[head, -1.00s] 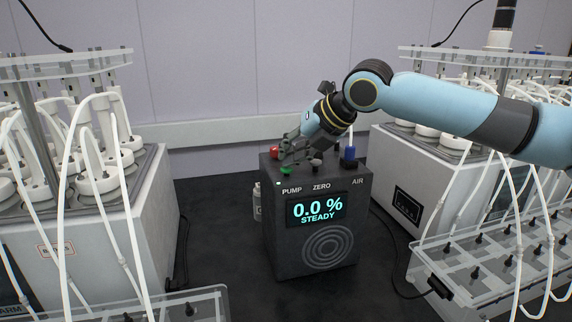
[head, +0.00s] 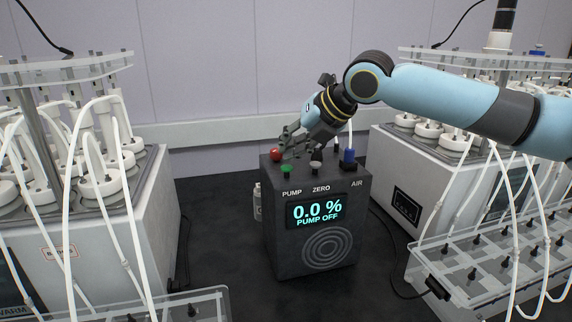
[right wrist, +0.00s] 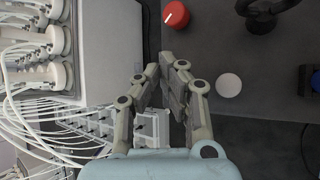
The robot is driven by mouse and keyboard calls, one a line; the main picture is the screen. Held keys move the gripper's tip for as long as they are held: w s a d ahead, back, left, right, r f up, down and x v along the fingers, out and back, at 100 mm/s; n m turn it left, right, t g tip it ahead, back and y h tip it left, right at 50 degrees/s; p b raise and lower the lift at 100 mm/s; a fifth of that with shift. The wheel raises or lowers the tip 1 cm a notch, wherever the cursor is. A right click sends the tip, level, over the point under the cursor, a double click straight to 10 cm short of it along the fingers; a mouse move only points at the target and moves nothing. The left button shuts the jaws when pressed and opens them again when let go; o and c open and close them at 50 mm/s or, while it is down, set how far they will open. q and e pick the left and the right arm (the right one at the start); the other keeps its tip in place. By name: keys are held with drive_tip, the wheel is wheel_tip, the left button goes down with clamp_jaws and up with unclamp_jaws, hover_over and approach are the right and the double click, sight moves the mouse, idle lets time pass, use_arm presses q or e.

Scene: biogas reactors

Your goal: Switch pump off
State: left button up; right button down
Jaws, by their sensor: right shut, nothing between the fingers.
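The dark grey analyser box (head: 318,240) stands on the black bench in the head view. My right gripper (head: 284,147) is above the top of the box, close beside the red knob. Its fingers (right wrist: 172,68) are closed together and empty, apart from the knob in the right wrist view. My left gripper is out of view.
White reactor units with tubes stand at left (head: 90,240) and right (head: 405,180). A small bottle (head: 257,203) stands left of the box. Dark bench is free in front.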

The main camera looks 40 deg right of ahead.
sight(289, 165)
wheel_tip(289, 165, up, 6)
drive_tip(key=p, duration=0.4)
drive_tip(key=shift+f, duration=0.1)
idle(0.4)
